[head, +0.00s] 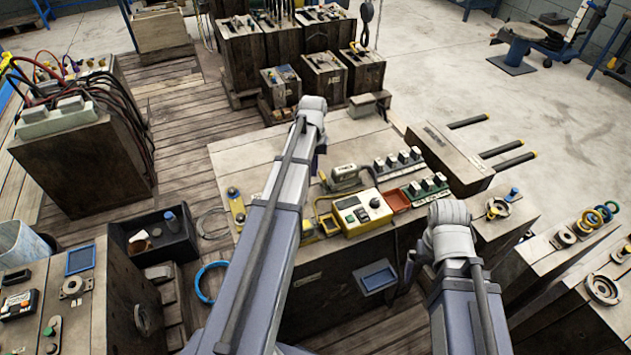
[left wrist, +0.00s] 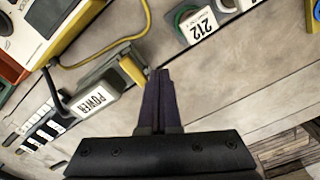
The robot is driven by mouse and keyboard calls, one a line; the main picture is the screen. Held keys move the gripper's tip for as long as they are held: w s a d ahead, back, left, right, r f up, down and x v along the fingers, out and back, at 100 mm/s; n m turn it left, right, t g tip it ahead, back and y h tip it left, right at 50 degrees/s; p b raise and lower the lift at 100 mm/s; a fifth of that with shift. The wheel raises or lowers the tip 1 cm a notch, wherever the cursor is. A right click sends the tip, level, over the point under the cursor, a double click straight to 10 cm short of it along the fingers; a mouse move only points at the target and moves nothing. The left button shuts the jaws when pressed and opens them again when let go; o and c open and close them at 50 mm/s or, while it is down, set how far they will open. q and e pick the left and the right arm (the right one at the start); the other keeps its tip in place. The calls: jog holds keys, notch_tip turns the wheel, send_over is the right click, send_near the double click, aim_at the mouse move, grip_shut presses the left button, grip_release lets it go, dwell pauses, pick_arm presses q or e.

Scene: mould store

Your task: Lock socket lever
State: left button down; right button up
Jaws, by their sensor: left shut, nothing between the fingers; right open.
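A grey power socket (head: 345,177) lies on the wooden bench top. In the left wrist view it is a grey block with a POWER label (left wrist: 93,99) and a yellow lever (left wrist: 132,70) at its right end. My left gripper (left wrist: 160,75) is shut and empty, its dark fingertips just right of the yellow lever; I cannot tell whether they touch it. In the head view the left fingers (head: 321,146) are partly hidden by my left arm. My right gripper (head: 412,266) is open, low beside the bench's front right, mostly hidden by its wrist.
A yellow-edged control box (head: 362,211) stands in front of the socket, with an orange tray (head: 397,200) and rows of black-and-white switches (head: 425,187) to the right. A yellow cable (left wrist: 95,55) runs near the socket. A green-ringed part labelled 212 (left wrist: 200,25) lies nearby. Bare bench top (head: 250,158) is left.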

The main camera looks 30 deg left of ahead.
pick_arm(q)
jog(key=shift+w+d, duration=0.15)
jog(key=shift+r, duration=0.1)
jog(key=shift+s+a+r, duration=0.15)
jog(key=shift+s+a, duration=0.25)
jog(key=shift+s, duration=0.05)
jog(key=shift+p, duration=0.3)
notch_tip(320, 180, up, 7)
jog(key=p, duration=0.6)
jog(key=shift+p, duration=0.4)
